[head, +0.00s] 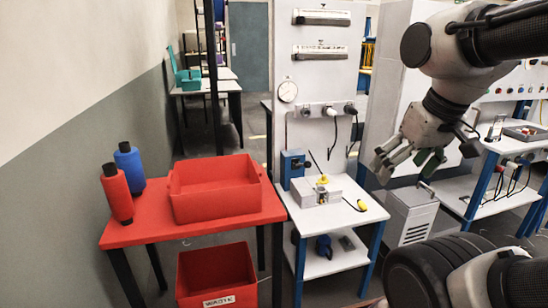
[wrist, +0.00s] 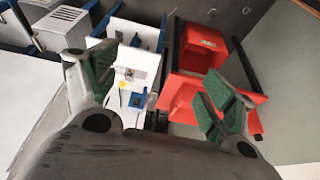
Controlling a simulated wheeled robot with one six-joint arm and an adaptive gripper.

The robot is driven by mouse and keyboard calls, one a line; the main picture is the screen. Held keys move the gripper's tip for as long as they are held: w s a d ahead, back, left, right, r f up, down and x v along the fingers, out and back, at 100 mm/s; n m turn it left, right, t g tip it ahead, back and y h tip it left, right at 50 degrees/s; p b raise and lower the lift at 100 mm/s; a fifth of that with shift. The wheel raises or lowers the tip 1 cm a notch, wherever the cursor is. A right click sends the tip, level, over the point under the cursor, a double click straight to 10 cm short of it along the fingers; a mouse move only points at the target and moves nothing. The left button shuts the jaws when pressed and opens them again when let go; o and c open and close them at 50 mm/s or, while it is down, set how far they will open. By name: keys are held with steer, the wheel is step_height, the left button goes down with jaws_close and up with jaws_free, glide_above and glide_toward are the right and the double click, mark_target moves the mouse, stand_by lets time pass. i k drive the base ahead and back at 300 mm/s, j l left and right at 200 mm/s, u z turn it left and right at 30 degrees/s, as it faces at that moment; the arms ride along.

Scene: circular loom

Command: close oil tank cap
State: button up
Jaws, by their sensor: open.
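A small grey metal unit (head: 305,192) sits on the white table. A small yellow part (head: 323,180) stands on top of it, and a yellow-tipped piece (head: 361,205) lies on the table to its right. I cannot tell for certain which part is the oil tank cap, or whether it is open. In the wrist view a small yellow spot (wrist: 122,85) shows on the white table. My gripper (head: 405,163) is open and empty, held in the air to the right of and above the white table. Its green-padded fingers also show wide apart in the wrist view (wrist: 160,95).
A red waste bin (head: 215,280) is below. A blue box (head: 293,165) stands behind the grey unit. A grey cabinet (head: 412,218) is right of the white table (head: 335,215).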

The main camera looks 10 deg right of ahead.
mark_target(323, 180)
steer(key=i+l, duration=0.2)
steer(key=i, duration=0.35)
steer(key=i+l, duration=0.15)
steer(key=i, duration=0.45)
